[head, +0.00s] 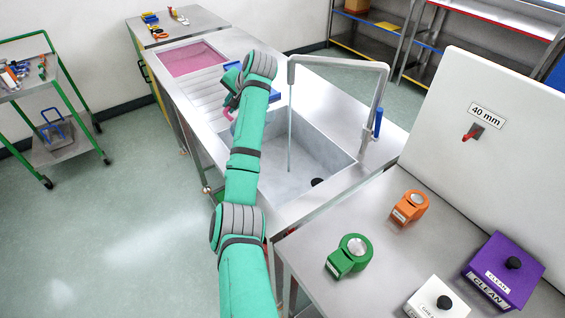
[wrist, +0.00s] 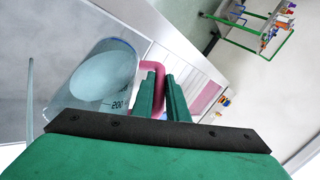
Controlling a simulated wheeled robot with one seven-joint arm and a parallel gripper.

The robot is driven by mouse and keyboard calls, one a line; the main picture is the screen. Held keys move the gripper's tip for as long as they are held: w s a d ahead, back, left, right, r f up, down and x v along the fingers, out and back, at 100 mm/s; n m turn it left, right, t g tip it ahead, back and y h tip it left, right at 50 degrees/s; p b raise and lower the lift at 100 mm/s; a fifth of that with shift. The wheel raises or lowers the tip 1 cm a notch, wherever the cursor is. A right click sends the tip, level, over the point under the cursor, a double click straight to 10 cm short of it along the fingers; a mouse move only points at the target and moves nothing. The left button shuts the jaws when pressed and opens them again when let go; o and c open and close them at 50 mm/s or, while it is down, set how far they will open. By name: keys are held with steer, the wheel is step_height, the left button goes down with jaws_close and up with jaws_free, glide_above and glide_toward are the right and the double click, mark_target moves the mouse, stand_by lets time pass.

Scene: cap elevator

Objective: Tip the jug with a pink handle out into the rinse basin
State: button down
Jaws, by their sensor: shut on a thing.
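The jug (wrist: 95,80) is clear with a blue rim and dark volume marks. Its pink handle (wrist: 152,68) is between the fingers of my gripper (wrist: 162,78), which is shut on it. Pale contents seem to show inside the jug. In the head view my arm hides most of the jug; a bit of the pink handle (head: 228,114) shows left of the arm. The rinse basin (head: 325,149) is a grey metal sink right of my arm. The jug is near its left side; whether it is over the basin is unclear.
A tall tap (head: 378,90) stands at the basin, and a thin stream (head: 289,130) falls into it. A ribbed drainboard (head: 205,85) and a pink mesh (head: 192,58) lie behind. Green (head: 349,256) and orange (head: 410,207) items sit on the front bench.

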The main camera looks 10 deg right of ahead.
steer(key=shift+d+r+y, duration=0.15)
steer(key=shift+r+y, duration=0.1)
steer(key=shift+y, duration=0.05)
steer(key=shift+s+t, duration=0.1)
steer(key=shift+t, duration=0.2)
steer(key=shift+d+r+y, duration=0.1)
steer(key=shift+d+y, duration=0.05)
steer(key=shift+y, duration=0.15)
steer(key=shift+s+d, duration=0.1)
stand_by(0.4)
steer(key=shift+d+m+y, duration=0.15)
steer(key=shift+m+y, duration=0.15)
